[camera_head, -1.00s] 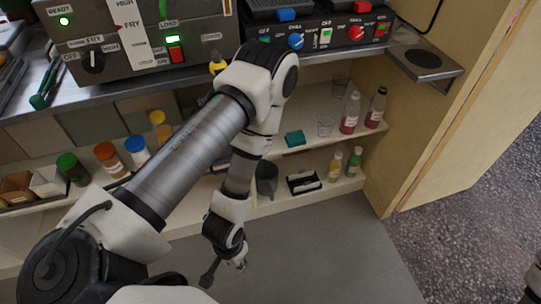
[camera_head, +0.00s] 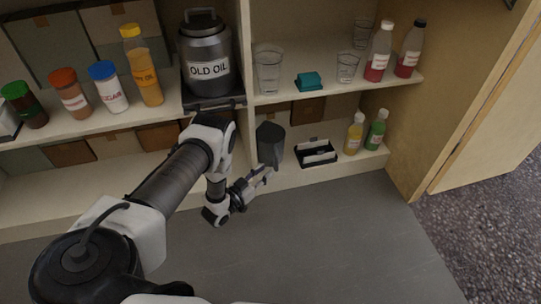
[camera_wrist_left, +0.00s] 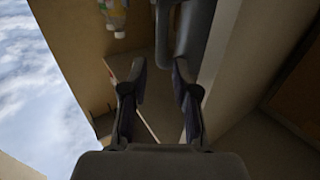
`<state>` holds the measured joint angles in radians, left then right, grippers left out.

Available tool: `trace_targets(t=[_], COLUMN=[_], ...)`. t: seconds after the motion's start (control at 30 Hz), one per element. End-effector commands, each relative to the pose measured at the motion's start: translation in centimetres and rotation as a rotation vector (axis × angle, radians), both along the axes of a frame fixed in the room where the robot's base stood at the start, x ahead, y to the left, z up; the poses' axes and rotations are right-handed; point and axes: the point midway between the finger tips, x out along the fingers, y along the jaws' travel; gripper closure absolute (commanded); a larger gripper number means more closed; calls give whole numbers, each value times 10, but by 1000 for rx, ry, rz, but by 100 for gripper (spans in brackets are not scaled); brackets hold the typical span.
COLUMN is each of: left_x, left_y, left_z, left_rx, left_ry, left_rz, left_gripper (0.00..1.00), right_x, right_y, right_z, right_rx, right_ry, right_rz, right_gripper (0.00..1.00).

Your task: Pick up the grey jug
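The grey jug (camera_head: 270,146) stands upright on the lower shelf, just right of the upright divider, in the head view. My left gripper (camera_head: 263,177) is in front of and below it, with its fingers pointing toward the shelf. In the left wrist view the fingers (camera_wrist_left: 158,72) are apart with nothing between them. A dark grey shape that looks like the jug (camera_wrist_left: 196,28) is just beyond the fingertips, with a narrow strip like a handle beside it. I cannot tell whether a fingertip touches it. My right gripper is not in view.
A black tray (camera_head: 306,160) lies right of the jug, then a yellow bottle (camera_head: 354,136) and a green bottle (camera_head: 376,132). The upper shelf holds an old-oil pot (camera_head: 206,50), glasses and several bottles.

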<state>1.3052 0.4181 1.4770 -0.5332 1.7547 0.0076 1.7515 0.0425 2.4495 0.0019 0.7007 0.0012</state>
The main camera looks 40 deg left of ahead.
Motion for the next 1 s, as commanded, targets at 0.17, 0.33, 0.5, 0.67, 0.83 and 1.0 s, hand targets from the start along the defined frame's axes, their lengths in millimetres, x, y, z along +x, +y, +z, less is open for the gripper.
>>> trace_targets(t=[0.17,0.33,0.5,0.67,0.83,1.0], left_x=[20,46,72,75,75,75], left_y=[1,-3,-7,-7,-7,-7], left_z=[-5,-10,-7,-3,-3,-3], left_rx=[5,5,4,4,4,4], left_ry=[-7,-5,-2,0,0,-1], left_rz=[2,3,3,4,4,4], left_gripper=[71,71,71,71,100,100], right_x=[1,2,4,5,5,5], right_y=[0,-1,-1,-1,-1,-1], right_z=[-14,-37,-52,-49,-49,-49], right_rx=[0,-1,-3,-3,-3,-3], right_ry=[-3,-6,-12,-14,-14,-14], right_rz=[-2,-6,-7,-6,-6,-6], right_gripper=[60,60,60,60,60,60])
